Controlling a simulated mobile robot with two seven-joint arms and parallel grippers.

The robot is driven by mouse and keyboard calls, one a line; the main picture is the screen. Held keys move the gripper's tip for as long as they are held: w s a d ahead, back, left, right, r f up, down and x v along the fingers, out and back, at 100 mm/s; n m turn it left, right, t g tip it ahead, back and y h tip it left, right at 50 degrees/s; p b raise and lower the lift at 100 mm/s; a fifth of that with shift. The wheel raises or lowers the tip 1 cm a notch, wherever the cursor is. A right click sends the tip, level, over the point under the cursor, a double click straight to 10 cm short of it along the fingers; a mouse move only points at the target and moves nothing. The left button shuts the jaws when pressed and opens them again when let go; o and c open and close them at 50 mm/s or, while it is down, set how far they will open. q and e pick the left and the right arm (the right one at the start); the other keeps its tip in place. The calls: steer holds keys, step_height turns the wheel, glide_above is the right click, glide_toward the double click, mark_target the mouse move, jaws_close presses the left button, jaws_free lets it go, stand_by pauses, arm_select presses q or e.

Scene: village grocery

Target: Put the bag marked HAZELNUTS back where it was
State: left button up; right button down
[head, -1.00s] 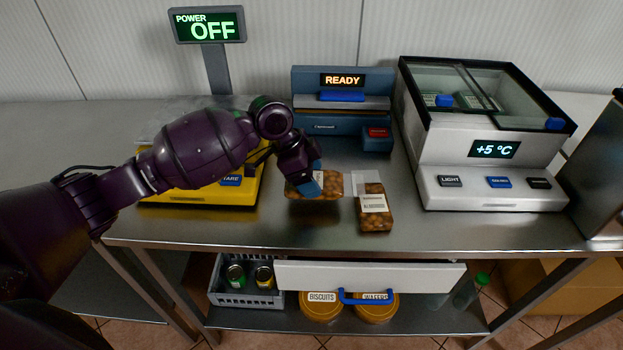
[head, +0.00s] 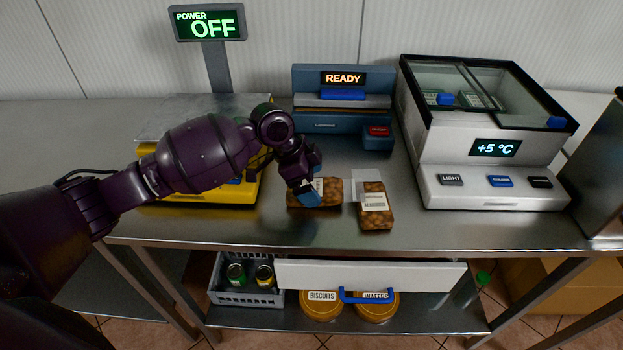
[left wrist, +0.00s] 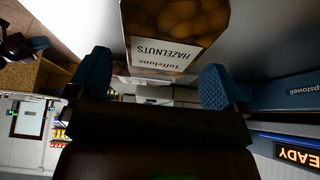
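The bag marked HAZELNUTS (head: 328,194) lies on the steel counter, with brown nuts showing through it. In the left wrist view the bag (left wrist: 175,22) shows its name upside down on a pale label. My left gripper (head: 309,192) is low over the bag's left end. In the left wrist view its blue fingers (left wrist: 157,82) stand wide apart, with the bag's label end between and beyond them. A gap shows beside the left finger. My right gripper is in neither view.
A second nut bag (head: 375,214) lies just to the right, its label too small to read surely. Behind stand a yellow scale (head: 205,193), a blue READY machine (head: 342,125) and a cooler (head: 490,180). The counter's front strip is clear.

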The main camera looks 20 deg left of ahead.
arm_select(q)
steer(key=shift+r, duration=0.15)
steer(key=shift+r, duration=0.3)
steer(key=p+v, duration=0.1)
steer(key=v, duration=1.1)
steer(key=shift+p, duration=0.35)
